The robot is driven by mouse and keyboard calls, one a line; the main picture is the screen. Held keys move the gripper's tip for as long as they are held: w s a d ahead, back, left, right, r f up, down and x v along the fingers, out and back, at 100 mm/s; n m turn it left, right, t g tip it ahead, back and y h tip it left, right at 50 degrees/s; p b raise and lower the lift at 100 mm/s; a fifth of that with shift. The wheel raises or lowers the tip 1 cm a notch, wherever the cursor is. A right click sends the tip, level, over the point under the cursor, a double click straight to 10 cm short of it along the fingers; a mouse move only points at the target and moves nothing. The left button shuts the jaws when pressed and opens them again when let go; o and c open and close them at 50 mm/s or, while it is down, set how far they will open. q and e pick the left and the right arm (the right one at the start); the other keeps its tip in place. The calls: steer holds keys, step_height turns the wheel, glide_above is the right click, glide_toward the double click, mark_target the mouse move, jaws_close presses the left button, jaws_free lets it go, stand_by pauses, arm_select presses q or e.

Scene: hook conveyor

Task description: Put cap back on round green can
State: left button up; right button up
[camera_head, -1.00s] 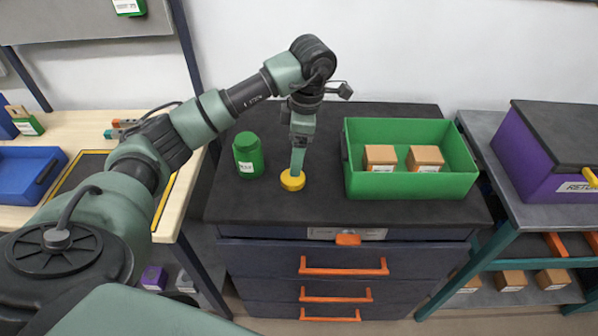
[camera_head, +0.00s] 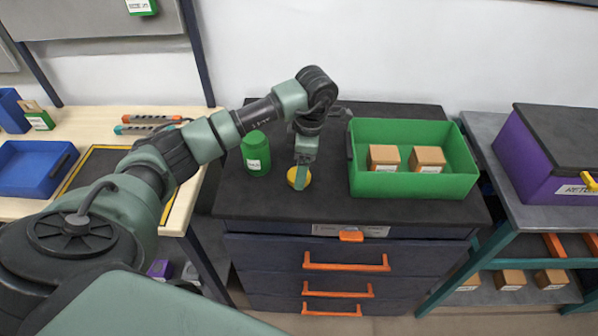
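The round green can (camera_head: 256,153) stands upright on the dark top of the drawer cabinet, with a white label on its front. The yellow round cap (camera_head: 292,177) is to the right of the can and a little nearer to me, apart from it. My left gripper (camera_head: 301,184) reaches down at the cap, and its fingers cover part of it. I cannot tell whether the fingers are closed on the cap. My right gripper is not in view.
A green bin (camera_head: 415,187) with two cardboard boxes stands right of the cap. The cabinet (camera_head: 330,210) has orange-handled drawers. A wooden bench with a blue tray (camera_head: 32,170) is at left. A purple box (camera_head: 540,160) sits on a shelf at right.

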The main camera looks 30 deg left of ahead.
arm_select(q)
steer(key=shift+a+f, duration=0.1)
steer(key=shift+f, duration=0.95)
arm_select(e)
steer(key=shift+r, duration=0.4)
arm_select(q)
steer(key=c, duration=1.4)
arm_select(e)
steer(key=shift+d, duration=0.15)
